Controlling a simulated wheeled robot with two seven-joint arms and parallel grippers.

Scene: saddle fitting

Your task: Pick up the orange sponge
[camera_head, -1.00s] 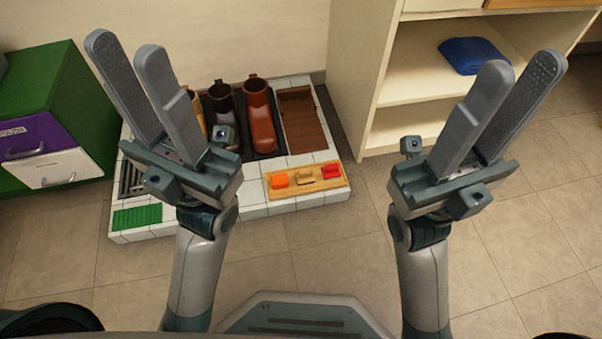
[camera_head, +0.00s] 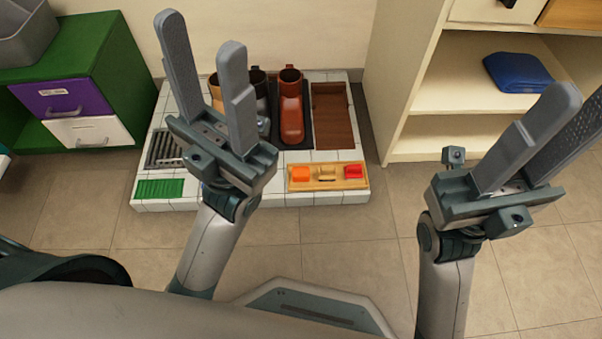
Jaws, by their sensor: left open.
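The orange sponge (camera_head: 300,173) sits at the left end of a shallow wooden tray (camera_head: 328,186) on the front right of a low white tiled platform. My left gripper (camera_head: 204,30) is raised with its fingers apart, empty, to the left of the sponge and not touching it. My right gripper (camera_head: 573,115) is raised at the right, its fingers apart and empty, far from the sponge. Part of its outer finger is cut off by the picture's edge.
Beside the sponge lie a tan brush-like item (camera_head: 326,173) and a red block (camera_head: 353,171). Boots (camera_head: 291,112) stand behind, next to a brown tray (camera_head: 333,115). A green cabinet (camera_head: 115,70) is left; a cream shelf (camera_head: 425,95) with a blue cloth (camera_head: 518,73) is right.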

